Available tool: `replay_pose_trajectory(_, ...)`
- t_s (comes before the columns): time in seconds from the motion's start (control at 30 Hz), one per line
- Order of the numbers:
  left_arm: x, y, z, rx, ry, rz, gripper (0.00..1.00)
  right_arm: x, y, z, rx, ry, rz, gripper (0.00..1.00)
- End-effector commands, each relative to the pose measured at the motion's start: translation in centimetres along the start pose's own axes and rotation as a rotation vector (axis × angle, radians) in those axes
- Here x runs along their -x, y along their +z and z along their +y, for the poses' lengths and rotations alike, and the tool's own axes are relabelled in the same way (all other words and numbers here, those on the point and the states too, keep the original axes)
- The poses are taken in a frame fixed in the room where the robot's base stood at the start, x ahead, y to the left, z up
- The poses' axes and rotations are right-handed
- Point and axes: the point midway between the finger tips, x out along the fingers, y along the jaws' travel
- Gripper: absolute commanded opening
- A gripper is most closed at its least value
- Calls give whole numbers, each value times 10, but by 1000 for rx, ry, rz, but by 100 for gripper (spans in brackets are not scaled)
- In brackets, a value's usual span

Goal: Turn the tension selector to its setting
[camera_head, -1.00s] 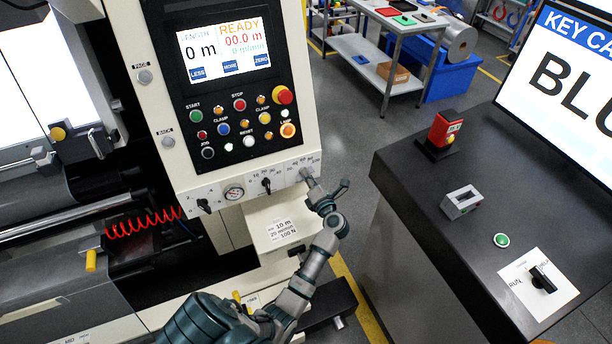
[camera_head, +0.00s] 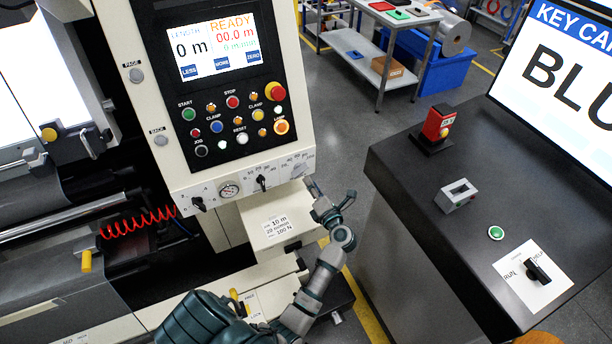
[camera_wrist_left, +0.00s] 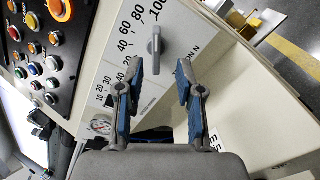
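The tension selector (camera_wrist_left: 155,48) is a grey bar-shaped knob on the pale panel, with a printed scale from 20 to 100. I cannot tell which end is the pointer. My left gripper (camera_wrist_left: 158,76) is open, its blue-padded fingers apart on either side below the knob, with nothing between them. It also shows in the head view (camera_head: 313,189), just at the panel's lower right corner. A placard (camera_head: 277,226) reads 10 m, 20 m/min and 100 N. My right gripper is out of view.
Left of the selector are another black knob (camera_head: 262,182), a gauge (camera_head: 229,190) and a further knob (camera_head: 198,203). Buttons and a lit screen (camera_head: 213,50) are above. A dark console (camera_head: 420,190) stands right, across a floor gap.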

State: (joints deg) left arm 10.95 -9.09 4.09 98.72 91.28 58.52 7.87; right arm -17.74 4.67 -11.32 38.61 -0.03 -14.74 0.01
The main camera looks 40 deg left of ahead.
Motion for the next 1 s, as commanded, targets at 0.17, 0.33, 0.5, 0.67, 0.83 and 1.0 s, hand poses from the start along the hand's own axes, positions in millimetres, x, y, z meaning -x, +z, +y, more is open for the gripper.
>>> replay_pose_trajectory(0.17,37,1,-2,-1,-3,-1,36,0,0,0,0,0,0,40)
replay_pose_trajectory(0.33,55,2,-2,-2,-1,-1,36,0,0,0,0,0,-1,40)
replay_pose_trajectory(0.5,58,2,-2,-1,0,-1,36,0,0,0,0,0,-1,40)
replay_pose_trajectory(0.67,57,2,-2,-1,-1,-1,36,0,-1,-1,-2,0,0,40)
replay_pose_trajectory(0.83,58,2,-2,-1,0,-2,36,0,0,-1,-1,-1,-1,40)
replay_pose_trajectory(1.0,58,2,-2,-1,0,-2,36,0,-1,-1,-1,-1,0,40)
